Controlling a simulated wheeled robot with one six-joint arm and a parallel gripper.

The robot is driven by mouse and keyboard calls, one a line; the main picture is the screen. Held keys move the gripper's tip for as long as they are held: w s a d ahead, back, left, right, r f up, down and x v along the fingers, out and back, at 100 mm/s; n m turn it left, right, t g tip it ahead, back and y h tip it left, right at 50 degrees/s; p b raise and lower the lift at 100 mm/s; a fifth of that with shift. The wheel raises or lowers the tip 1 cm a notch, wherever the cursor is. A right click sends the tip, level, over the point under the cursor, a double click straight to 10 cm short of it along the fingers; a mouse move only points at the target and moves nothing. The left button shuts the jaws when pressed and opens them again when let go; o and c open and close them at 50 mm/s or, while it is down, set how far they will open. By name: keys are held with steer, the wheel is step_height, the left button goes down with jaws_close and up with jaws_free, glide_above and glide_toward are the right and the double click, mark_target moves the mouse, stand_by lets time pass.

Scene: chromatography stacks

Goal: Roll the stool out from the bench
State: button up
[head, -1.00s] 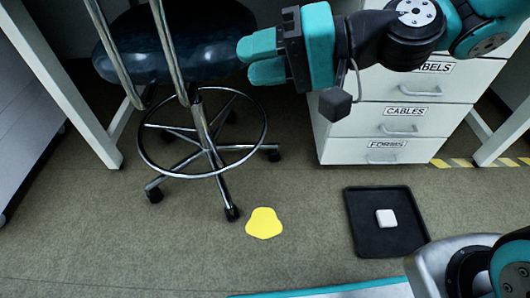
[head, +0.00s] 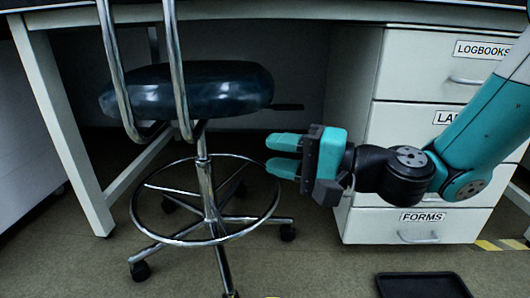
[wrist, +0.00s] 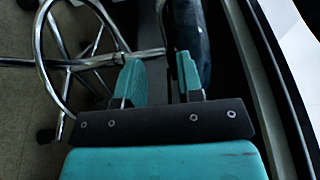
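The stool (head: 188,92) stands under the bench edge at left in the head view. It has a dark blue seat, two chrome uprights in front, a chrome foot ring (head: 152,226) and a base on black casters. A dark lever sticks out right from under the seat. My gripper (head: 268,155) points left, just right of the stool's column and below seat height. Its teal fingers are apart with no object clearly between them. In the wrist view, the fingers (wrist: 158,72) show in front of the stool's chrome ring (wrist: 45,60); contact cannot be told.
The white bench (head: 42,95) spans above the stool, its leg at left. A white drawer cabinet (head: 365,215) with labelled drawers stands right of my gripper. A black tray (head: 421,285) lies on the floor at lower right. Yellow-black floor tape (head: 500,245) is at the right.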

steer(key=p, duration=1)
glide_toward(198, 140)
steer(key=x, duration=1.2)
steer(key=shift+w+a+f+b, duration=0.1)
steer(key=shift+w+a+b, duration=0.05)
steer(key=shift+b, duration=0.2)
jaws_close()
